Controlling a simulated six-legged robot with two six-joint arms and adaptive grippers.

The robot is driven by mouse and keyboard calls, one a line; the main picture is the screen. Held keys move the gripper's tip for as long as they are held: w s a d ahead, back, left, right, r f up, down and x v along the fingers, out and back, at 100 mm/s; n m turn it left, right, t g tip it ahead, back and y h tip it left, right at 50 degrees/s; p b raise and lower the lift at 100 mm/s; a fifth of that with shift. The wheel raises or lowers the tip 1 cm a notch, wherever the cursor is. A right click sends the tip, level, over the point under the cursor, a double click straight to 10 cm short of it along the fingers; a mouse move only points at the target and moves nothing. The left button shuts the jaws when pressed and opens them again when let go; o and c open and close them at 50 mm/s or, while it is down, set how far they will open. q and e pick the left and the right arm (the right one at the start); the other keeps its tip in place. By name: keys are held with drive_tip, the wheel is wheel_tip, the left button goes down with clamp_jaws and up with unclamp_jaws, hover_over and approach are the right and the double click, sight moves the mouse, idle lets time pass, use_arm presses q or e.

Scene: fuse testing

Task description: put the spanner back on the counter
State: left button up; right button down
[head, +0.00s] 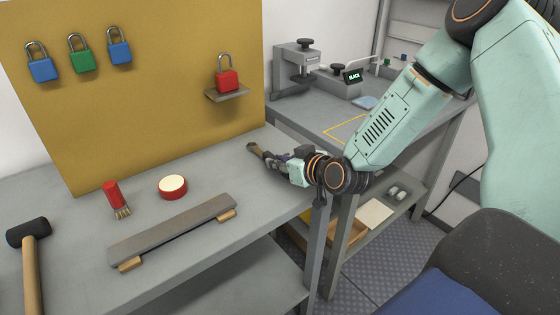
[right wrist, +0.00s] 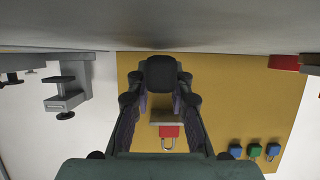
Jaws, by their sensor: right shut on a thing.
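My right gripper (head: 272,158) reaches in from the right, low over the right end of the grey counter (head: 75,225). It is shut on the spanner (head: 252,147), whose brownish end sticks out beyond the fingertips to the left. In the right wrist view, a dark rounded piece (right wrist: 160,72) sits between the fingers, close to the counter surface. Most of the spanner is hidden by the fingers. I cannot tell whether it touches the counter. My left gripper is not in view.
On the counter are a mallet (head: 30,245), a brush (head: 115,198), a red round tin (head: 172,186) and a long grey bar (head: 175,230). A yellow board (head: 150,110) with padlocks stands behind. A second bench (head: 315,112) with a clamp device stands at the right.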

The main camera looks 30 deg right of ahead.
drive_tip(key=shift+f, duration=0.2)
drive_tip(key=shift+s+d, duration=0.1)
drive_tip(key=shift+s, duration=0.05)
drive_tip(key=shift+f+b, duration=0.15)
drive_tip(key=shift+b, duration=0.15)
drive_tip(key=shift+f, duration=0.1)
drive_tip(key=c, duration=1.5)
unclamp_jaws()
drive_tip(key=o, duration=0.4)
drive_tip(key=shift+c, duration=0.2)
